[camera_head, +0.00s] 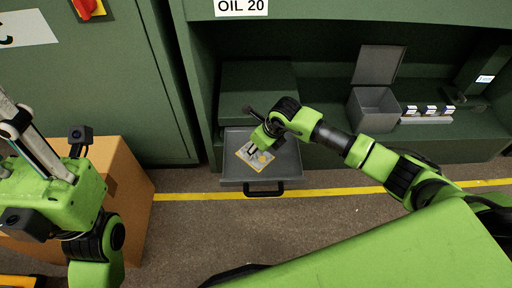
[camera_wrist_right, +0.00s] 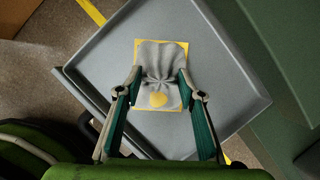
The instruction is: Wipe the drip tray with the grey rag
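The drip tray (camera_head: 288,160) is a grey, shallow, rimmed tray that sticks out of the green machine. It fills much of the right wrist view (camera_wrist_right: 225,75). The grey rag (camera_wrist_right: 160,58) lies on the tray floor, gathered in folds at its middle. Yellow edging shows around it, and a round yellow patch (camera_wrist_right: 158,99) shows at its near end. My right gripper (camera_wrist_right: 160,80) is over the tray, its fingertips closed against both sides of the gathered rag. My left gripper (camera_head: 28,145) is raised at the far left, away from the tray; its finger opening is unclear.
The tray has a black front handle (camera_head: 263,191). A grey open-lidded bin (camera_head: 374,108) and a rack of small containers (camera_head: 427,115) stand on the green shelf to the right. An orange-brown box (camera_head: 128,185) is behind my left arm. A yellow floor line (camera_head: 330,192) runs before the machine.

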